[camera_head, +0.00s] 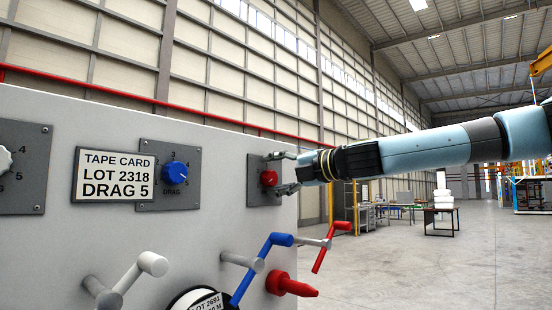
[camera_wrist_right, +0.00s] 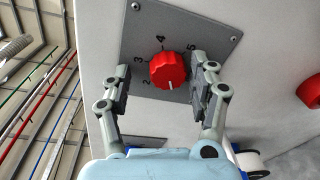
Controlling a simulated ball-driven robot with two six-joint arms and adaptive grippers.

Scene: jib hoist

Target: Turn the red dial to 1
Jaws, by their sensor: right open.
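The red dial (camera_head: 268,178) sits on a grey square plate (camera_head: 255,194) at the right end of the machine panel. In the right wrist view the dial (camera_wrist_right: 169,68) shows a white mark pointing to the bottom of the picture. The numbers 2, 3, 4 and 5 show around it; I cannot make out a 1. My right gripper (camera_head: 286,172) is open, its fingers pointing at the plate. My left gripper is not in view.
A blue dial (camera_head: 175,173) and a tape card (camera_head: 115,176) are left of the red dial. Below are a blue crank (camera_head: 262,262), a grey crank (camera_head: 125,281), a red-handled crank (camera_head: 329,245) and a red knob (camera_head: 290,285). Open floor lies right of the panel.

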